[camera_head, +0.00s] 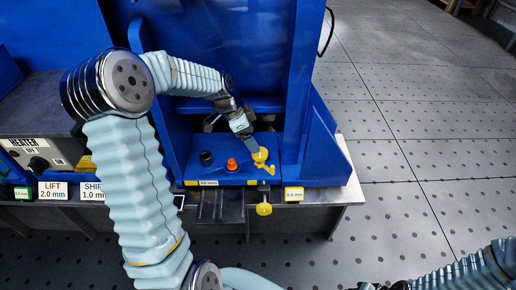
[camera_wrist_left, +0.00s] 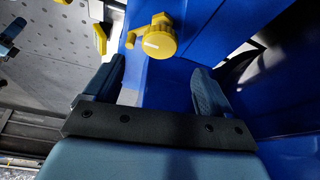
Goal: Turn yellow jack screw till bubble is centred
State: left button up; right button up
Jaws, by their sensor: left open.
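A yellow knob (camera_head: 260,155) stands on the blue foot plate in the head view, beside a small yellow hooked piece. A second yellow knob (camera_head: 264,208) with a pale mark is at the plate's front edge, lower down. I cannot tell for sure which is the jack screw. My left gripper (camera_head: 253,146) is tilted down close to the upper knob. I cannot make out a bubble. My right gripper is out of view.
An orange-red knob (camera_head: 232,164) and a black knob (camera_head: 206,158) stand left of the upper yellow knob. The blue machine wall (camera_head: 297,90) rises close to the right. Open floor (camera_head: 420,120) lies right.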

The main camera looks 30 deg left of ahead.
aim_at(261, 152)
pick_arm(q)
jog(key=x, duration=0.7)
jog(key=shift+f, duration=0.15)
jog(key=c, duration=1.1)
jog(key=shift+o, duration=0.2)
jog(key=shift+b, duration=0.3)
